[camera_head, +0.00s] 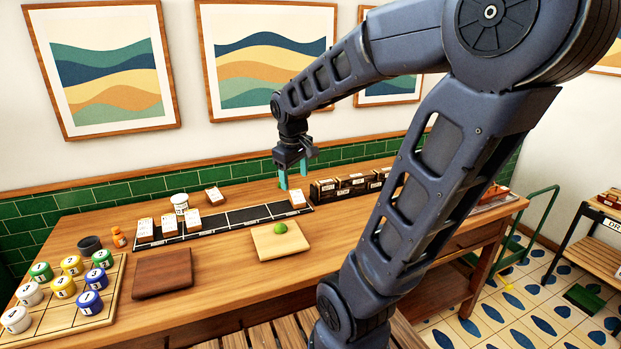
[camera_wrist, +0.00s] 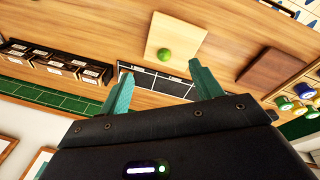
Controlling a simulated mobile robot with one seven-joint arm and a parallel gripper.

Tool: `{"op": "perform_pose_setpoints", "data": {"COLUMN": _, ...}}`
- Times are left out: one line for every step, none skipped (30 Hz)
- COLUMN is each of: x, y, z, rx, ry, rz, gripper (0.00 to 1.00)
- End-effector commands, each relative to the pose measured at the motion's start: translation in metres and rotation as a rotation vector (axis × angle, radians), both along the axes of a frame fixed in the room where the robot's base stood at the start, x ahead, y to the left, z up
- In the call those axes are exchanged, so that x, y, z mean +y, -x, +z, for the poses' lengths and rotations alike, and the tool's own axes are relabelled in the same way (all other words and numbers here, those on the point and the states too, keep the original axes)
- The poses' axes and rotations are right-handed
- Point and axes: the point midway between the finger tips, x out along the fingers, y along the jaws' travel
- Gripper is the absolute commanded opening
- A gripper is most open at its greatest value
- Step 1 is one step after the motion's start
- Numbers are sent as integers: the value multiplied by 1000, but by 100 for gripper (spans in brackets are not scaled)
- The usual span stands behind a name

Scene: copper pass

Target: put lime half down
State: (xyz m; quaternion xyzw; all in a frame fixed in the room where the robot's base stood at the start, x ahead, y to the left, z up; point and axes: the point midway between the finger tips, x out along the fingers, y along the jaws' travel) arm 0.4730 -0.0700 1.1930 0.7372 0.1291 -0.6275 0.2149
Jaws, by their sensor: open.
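The lime half (camera_head: 281,227) is a small green dome resting on a light wooden board (camera_head: 268,247) on the table. In the wrist view the lime half (camera_wrist: 165,54) also sits on the pale board (camera_wrist: 188,25), beyond my fingertips and apart from them. My gripper (camera_head: 293,176) hangs above the back of the table, behind the board, over the dark rack. Its two teal fingers are spread with nothing between them, as the wrist view of the gripper (camera_wrist: 160,75) also shows.
A dark slotted rack (camera_head: 240,218) with cards stands behind the board. A dark brown board (camera_head: 162,273) lies to the left, beside a tray (camera_head: 97,327) of numbered, coloured jars. Dark boxes (camera_head: 323,191) stand right of my gripper. Bare tabletop lies in front of the boards.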

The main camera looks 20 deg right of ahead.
Motion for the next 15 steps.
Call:
{"op": "perform_pose_setpoints", "data": {"x": -3, "y": 11, "z": 6, "rx": -30, "ry": -20, "rz": -47, "gripper": 65}}
{"op": "perform_pose_setpoints", "data": {"x": -4, "y": 17, "z": 9, "rx": -44, "ry": -32, "rz": -75, "gripper": 65}}
{"op": "perform_pose_setpoints", "data": {"x": -5, "y": 24, "z": 12, "rx": -62, "ry": -50, "rz": -113, "gripper": 65}}
{"op": "perform_pose_setpoints", "data": {"x": -6, "y": 30, "z": 15, "rx": -77, "ry": -63, "rz": -140, "gripper": 65}}
{"op": "perform_pose_setpoints", "data": {"x": -7, "y": 36, "z": 17, "rx": -92, "ry": -75, "rz": -169, "gripper": 65}}
{"op": "perform_pose_setpoints", "data": {"x": -8, "y": 43, "z": 20, "rx": -111, "ry": -93, "rz": -206, "gripper": 65}}
{"op": "perform_pose_setpoints", "data": {"x": -9, "y": 49, "z": 21, "rx": -124, "ry": -106, "rz": -234, "gripper": 65}}
{"op": "perform_pose_setpoints", "data": {"x": -9, "y": 54, "z": 23, "rx": -138, "ry": -119, "rz": -260, "gripper": 65}}
{"op": "perform_pose_setpoints", "data": {"x": -10, "y": 61, "z": 25, "rx": -155, "ry": -134, "rz": -293, "gripper": 65}}
{"op": "perform_pose_setpoints", "data": {"x": -10, "y": 66, "z": 26, "rx": -167, "ry": -146, "rz": -317, "gripper": 65}}
{"op": "perform_pose_setpoints", "data": {"x": -10, "y": 70, "z": 27, "rx": -177, "ry": -157, "rz": -338, "gripper": 65}}
{"op": "perform_pose_setpoints", "data": {"x": -10, "y": 76, "z": 28, "rx": -191, "ry": -170, "rz": -364, "gripper": 65}}
{"op": "perform_pose_setpoints", "data": {"x": -10, "y": 79, "z": 29, "rx": -199, "ry": -179, "rz": -384, "gripper": 65}}
{"op": "perform_pose_setpoints", "data": {"x": -10, "y": 82, "z": 30, "rx": -208, "ry": -187, "rz": -399, "gripper": 65}}
{"op": "perform_pose_setpoints", "data": {"x": -10, "y": 86, "z": 30, "rx": -216, "ry": -196, "rz": -417, "gripper": 65}}
